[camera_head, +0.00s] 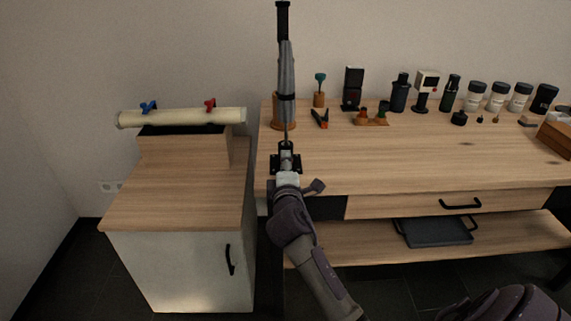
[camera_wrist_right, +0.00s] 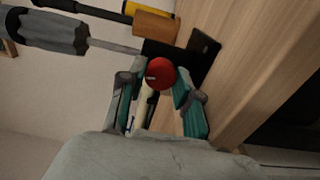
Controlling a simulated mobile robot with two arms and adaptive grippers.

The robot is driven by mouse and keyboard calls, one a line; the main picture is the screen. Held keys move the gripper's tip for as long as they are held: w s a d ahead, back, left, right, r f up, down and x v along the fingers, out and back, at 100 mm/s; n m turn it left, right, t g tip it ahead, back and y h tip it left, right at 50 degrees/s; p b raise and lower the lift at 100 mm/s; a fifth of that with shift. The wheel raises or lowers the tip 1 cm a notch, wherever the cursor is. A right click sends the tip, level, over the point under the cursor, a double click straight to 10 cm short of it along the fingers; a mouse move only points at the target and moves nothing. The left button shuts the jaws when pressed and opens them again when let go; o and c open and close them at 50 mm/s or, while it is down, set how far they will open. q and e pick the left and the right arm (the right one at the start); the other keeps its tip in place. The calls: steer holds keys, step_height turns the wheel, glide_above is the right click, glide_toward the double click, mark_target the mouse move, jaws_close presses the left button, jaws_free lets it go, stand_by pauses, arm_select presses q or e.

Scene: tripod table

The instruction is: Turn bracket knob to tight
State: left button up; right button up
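In the right wrist view, a round red knob (camera_wrist_right: 160,73) sits in front of a black bracket (camera_wrist_right: 196,54) at the table's side. My right gripper (camera_wrist_right: 158,88) is open, its two teal fingers apart on either side of the knob. I cannot tell whether a finger touches it. In the head view my right gripper (camera_head: 287,168) is at the table's left front edge, below an upright grey and black pole (camera_head: 286,75). The knob is hidden there. The pole's grey part (camera_wrist_right: 45,33) shows in the wrist view. My left gripper is out of view.
A wooden cup (camera_head: 277,124) stands behind the pole. Several bottles and jars (camera_head: 475,95) line the table's back. A cabinet (camera_head: 180,255) at left bears a pale roll (camera_head: 180,117) with blue and red clamps. The table's middle (camera_head: 410,155) is clear.

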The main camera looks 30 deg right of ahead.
steer(key=o, duration=0.4)
steer(key=v, duration=0.8)
stand_by(0.5)
